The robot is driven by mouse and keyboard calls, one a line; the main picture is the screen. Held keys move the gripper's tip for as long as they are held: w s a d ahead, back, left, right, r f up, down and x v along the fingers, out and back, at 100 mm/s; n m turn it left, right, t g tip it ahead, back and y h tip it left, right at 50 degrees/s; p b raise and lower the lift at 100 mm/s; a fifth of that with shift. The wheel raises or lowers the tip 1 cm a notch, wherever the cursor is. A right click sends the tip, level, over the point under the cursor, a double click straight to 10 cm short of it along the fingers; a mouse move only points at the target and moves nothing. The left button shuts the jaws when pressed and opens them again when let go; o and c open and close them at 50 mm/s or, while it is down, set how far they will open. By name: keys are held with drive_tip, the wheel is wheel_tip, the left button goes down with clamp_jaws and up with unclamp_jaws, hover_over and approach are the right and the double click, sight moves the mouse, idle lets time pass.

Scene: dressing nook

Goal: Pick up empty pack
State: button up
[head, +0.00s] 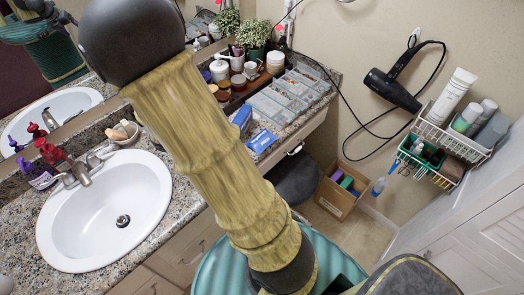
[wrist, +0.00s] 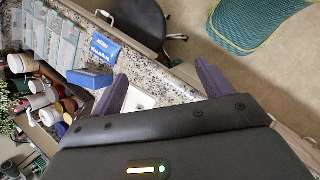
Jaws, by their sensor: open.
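Two blue packs lie on the granite counter. One is a flat pack with white lettering (wrist: 98,46) near the counter edge; it also shows in the head view (head: 262,141). The other is a taller blue box (wrist: 91,78), also in the head view (head: 242,116). I cannot tell which is empty. My gripper (wrist: 162,82) is open, its dark fingers apart above the counter, with nothing held. Both packs are left of the fingers in the wrist view. A white square item (wrist: 138,98) shows between the fingers, partly hidden. The gripper is not identifiable in the head view.
Clear compartment trays (head: 290,95) and several jars stand behind the packs. A white sink (head: 105,210) is at left. A dark stool (wrist: 138,22) stands below the counter edge. A cardboard box (head: 340,192) is on the floor. A hair dryer (head: 392,88) hangs on the wall.

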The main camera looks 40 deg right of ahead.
sight(254, 145)
drive_tip(key=w+d+f+n+t+h+b, duration=0.1)
drive_tip(key=w+d+f+n+h+b, duration=0.1)
drive_tip(key=w+f+n+b, duration=0.1)
drive_tip(key=w+d+f+n+h+b, duration=0.2)
drive_tip(key=w+f+n+h+b, duration=0.1)
drive_tip(key=f, duration=0.3)
drive_tip(key=w+d+f+n+t+h+b, duration=0.1)
drive_tip(key=w+d+f+n+h+b, duration=0.1)
drive_tip(key=f+n+b, duration=0.1)
drive_tip(key=shift+w+d+f+n+t+h+b, duration=0.2)
drive_tip(key=shift+w+f+n+t+h+b, duration=0.15)
drive_tip(key=shift+f+b, duration=0.5)
drive_tip(key=shift+w+r+n, duration=0.1)
drive_tip(key=shift+w+n, duration=0.15)
drive_tip(key=shift+w, duration=0.05)
drive_tip(key=shift+r, duration=0.1)
drive_tip(key=shift+d, duration=0.1)
drive_tip(key=b+x, duration=0.1)
drive_tip(key=x, duration=1)
drive_tip(key=shift+w+d, duration=0.1)
drive_tip(key=shift+d, duration=0.4)
